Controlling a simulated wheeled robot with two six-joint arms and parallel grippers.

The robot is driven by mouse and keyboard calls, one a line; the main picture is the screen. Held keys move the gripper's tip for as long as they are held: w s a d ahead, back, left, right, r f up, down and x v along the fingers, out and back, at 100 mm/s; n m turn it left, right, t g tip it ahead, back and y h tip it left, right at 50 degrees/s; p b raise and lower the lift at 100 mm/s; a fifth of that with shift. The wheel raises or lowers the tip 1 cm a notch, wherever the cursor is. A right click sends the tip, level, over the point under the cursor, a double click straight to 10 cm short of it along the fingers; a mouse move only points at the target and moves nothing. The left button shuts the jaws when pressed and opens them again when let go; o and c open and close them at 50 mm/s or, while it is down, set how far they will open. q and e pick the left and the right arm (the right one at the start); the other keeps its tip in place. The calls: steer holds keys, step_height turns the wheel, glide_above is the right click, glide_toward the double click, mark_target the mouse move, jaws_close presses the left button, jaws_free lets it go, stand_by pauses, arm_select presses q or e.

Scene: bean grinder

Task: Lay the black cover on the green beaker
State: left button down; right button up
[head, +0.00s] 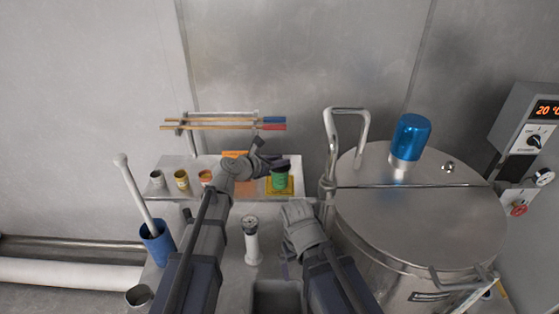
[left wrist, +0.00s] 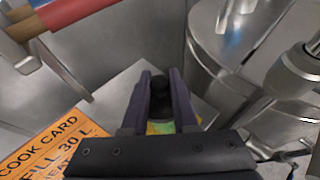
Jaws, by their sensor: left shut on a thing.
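The green beaker (head: 279,180) stands on a yellow pad (head: 289,190) on the shelf. My left gripper (head: 272,161) is just above it, shut on the black cover (head: 281,166). The cover is at the beaker's top; I cannot tell whether it touches the rim. In the left wrist view my left gripper (left wrist: 160,95) has the cover's dark knob (left wrist: 161,98) between its fingers. A bit of green and yellow (left wrist: 160,128) shows below, and the gripper body hides the rest. My right gripper (head: 298,225) is lower, in front of the shelf; its jaws are not clear.
Several small cups, including an orange one (head: 206,177), stand on the shelf left of my left arm. An orange cook card (left wrist: 45,145) lies nearby. A rack (head: 215,124) with sticks is behind. A large steel vessel (head: 420,220) with a blue lamp (head: 410,137) is close on the right.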

arm_select(q)
steer(key=shift+f, duration=0.25)
stand_by(0.4)
steer(key=c, duration=0.6)
jaws_free()
steer(key=p+v, duration=0.2)
steer(key=v, duration=0.5)
steer(key=shift+s+a+r, duration=0.2)
steer(key=shift+s, duration=0.1)
